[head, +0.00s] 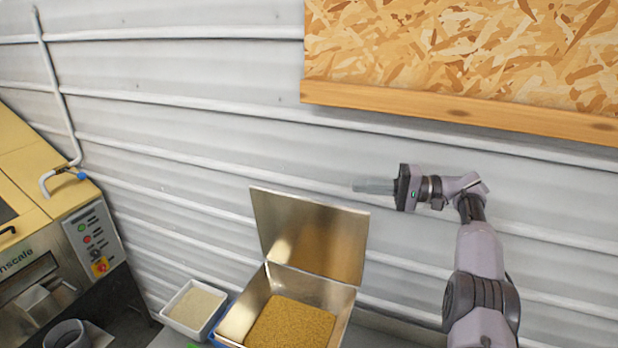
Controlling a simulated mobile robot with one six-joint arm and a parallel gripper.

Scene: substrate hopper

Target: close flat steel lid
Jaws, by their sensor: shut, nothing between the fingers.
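The flat steel lid (311,232) stands open and close to upright at the back edge of the steel hopper (340,297). The hopper holds a yellow-brown granular substrate (290,324). My gripper (356,185) is shut and empty. It points left in the picture, near the lid's upper right corner and slightly above it. A small gap shows between the fingertips and the lid in the picture, but I cannot tell how far apart they are in depth. The front of the hopper is cut off by the lower picture edge.
A white tray (178,321) of pale grains stands left of the hopper. A yellow and steel machine (70,225) with a button panel is at the far left. A corrugated wall (200,110) rises behind, with a wood-framed chipboard panel (460,50) above my arm.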

